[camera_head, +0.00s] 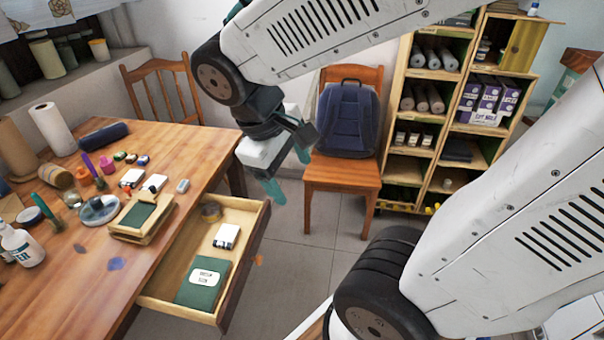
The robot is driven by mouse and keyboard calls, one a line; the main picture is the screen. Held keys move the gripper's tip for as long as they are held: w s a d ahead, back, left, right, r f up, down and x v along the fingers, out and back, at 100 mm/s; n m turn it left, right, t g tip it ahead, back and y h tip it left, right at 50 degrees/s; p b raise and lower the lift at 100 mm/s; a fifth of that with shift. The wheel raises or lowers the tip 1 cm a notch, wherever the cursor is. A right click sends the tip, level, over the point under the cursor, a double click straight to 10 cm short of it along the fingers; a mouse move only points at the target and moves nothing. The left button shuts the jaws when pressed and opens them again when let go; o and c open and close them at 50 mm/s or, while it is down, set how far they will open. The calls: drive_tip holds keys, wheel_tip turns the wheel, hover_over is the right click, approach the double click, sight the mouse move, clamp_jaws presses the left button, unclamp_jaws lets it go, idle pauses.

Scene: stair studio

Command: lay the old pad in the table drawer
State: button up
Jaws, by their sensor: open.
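The table drawer (255,215) is pulled out from the wooden table (190,150). In its front part lies a flat green pad or book (190,294) with a white label. On the table beside the drawer, a shallow wooden tray (145,236) holds another flat green piece (139,215). I cannot tell which green item is the old pad. My gripper (287,172) has teal fingers, is open and appears empty, and hangs above and beyond the drawer's far end.
Jars, small pots, a glass dish (99,209) and a spray bottle (20,243) crowd the table's left side. A chair with a blue backpack (347,118) stands behind my gripper. A shelf unit (396,165) stands to the right. Tiled floor is clear right of the drawer.

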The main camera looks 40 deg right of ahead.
drive_tip(key=s+a+r+m+t+y, duration=0.2)
drive_tip(key=s+r+m+y, duration=0.1)
drive_tip(key=s, duration=0.2)
drive_tip(key=shift+s+a+r+m+y, duration=0.15)
drive_tip(key=shift+s+r+m+y, duration=0.15)
drive_tip(key=shift+c, duration=0.3)
idle(0.6)
